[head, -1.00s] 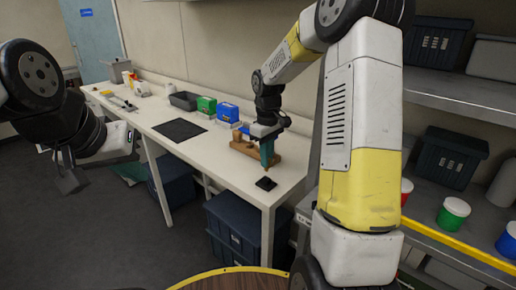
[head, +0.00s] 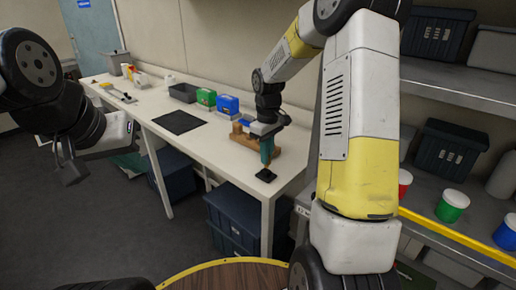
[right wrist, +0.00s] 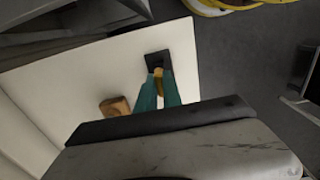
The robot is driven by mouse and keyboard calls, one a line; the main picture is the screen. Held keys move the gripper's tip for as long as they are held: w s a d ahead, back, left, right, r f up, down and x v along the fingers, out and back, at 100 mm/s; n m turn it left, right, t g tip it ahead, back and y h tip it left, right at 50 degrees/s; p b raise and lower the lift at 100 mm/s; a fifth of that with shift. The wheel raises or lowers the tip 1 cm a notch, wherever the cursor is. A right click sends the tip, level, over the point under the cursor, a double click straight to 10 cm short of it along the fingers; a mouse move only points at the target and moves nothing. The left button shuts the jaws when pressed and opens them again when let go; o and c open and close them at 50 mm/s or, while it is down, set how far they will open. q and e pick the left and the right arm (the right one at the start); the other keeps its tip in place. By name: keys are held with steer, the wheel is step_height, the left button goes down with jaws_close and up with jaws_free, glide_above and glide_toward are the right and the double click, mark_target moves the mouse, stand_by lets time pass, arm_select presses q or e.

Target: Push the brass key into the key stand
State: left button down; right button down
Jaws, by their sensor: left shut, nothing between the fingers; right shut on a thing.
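The key stand (head: 266,176) is a small black square block on the near right end of the white bench; it also shows in the right wrist view (right wrist: 156,60). My right gripper (head: 266,160), with teal fingers, is shut on the brass key (right wrist: 159,74) and points down at the stand. The key's lower end is at or just over the stand; I cannot tell how far it is in. My left gripper (head: 74,172) is shut and empty, off to the left above the floor, away from the bench.
A wooden block (head: 240,138) stands behind my right gripper; its end shows in the right wrist view (right wrist: 115,106). Blue (head: 228,104) and green (head: 206,97) boxes and a dark mat (head: 180,122) lie further along the bench. The bench's front edge is close to the stand.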

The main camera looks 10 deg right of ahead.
steer(key=shift+f, duration=1.25)
stand_by(1.5)
steer(key=c, duration=1.4)
jaws_free()
steer(key=shift+c, duration=0.2)
step_height(320, 180, up, 7)
steer(key=shift+f, duration=0.15)
steer(key=shift+s+r, duration=0.1)
steer(key=shift+r, duration=0.65)
steer(key=s+r+m+t, duration=0.3)
steer(key=s+r, duration=0.7)
steer(key=s+a+r+m+t+y, duration=0.2)
steer(key=s+m+t, duration=0.1)
steer(key=s, duration=1.1)
steer(key=shift+m, duration=0.5)
